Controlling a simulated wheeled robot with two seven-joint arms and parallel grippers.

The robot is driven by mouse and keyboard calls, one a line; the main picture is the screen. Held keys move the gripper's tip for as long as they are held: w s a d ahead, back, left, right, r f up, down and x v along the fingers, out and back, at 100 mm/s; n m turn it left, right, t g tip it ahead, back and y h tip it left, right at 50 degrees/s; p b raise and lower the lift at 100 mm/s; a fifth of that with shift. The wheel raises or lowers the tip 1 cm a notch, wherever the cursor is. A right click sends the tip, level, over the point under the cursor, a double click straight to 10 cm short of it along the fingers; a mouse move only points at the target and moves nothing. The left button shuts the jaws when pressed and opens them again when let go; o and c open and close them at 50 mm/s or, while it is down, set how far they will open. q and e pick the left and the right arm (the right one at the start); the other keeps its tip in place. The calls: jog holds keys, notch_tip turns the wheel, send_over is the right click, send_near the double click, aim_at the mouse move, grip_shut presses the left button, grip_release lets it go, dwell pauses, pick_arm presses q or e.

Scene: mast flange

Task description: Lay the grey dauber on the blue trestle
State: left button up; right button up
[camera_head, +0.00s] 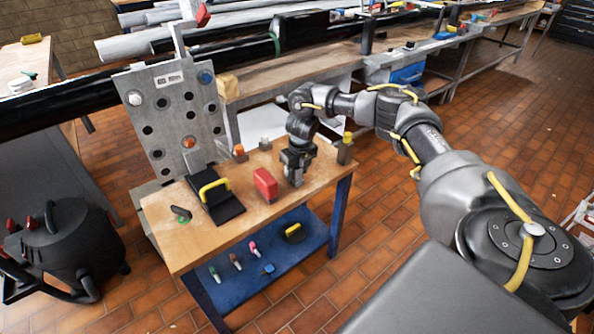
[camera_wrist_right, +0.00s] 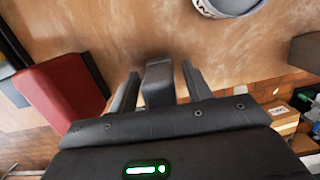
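The blue trestle is the workbench with blue legs (camera_head: 341,215) and a blue lower shelf under a wooden top. My right gripper (camera_head: 297,178) points down at the right part of that top. In the wrist view a small grey block-shaped piece, seemingly the grey dauber (camera_wrist_right: 158,82), is between the fingers of the right gripper (camera_wrist_right: 160,88). A gap shows on each side of it, so the fingers are open around it. Its lower part is hidden, and I cannot tell whether it touches the wood. My left gripper is not in view.
A red block (camera_head: 265,184) stands left of the gripper, and a yellow-topped grey post (camera_head: 345,150) right of it. A black pad with a yellow handle (camera_head: 214,194) lies further left. An upright grey perforated plate (camera_head: 170,115) stands behind. Several small items lie on the lower shelf.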

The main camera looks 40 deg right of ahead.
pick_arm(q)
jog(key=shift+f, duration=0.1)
pick_arm(e)
jog(key=shift+f+b, duration=0.3)
jog(key=shift+b, duration=0.2)
jog(key=r, duration=0.5)
jog(key=shift+s+a+r, duration=0.25)
jog(key=shift+a+r, duration=0.05)
jog(key=shift+r, duration=0.05)
jog(key=r, duration=0.1)
jog(key=r+p, duration=0.1)
jog(key=r, duration=0.2)
jog(key=shift+s+r, duration=0.2)
jog(key=shift+s, duration=0.15)
jog(key=shift+s+r+p, duration=0.1)
jog(key=shift+r+p, duration=0.3)
jog(key=shift+r, duration=0.05)
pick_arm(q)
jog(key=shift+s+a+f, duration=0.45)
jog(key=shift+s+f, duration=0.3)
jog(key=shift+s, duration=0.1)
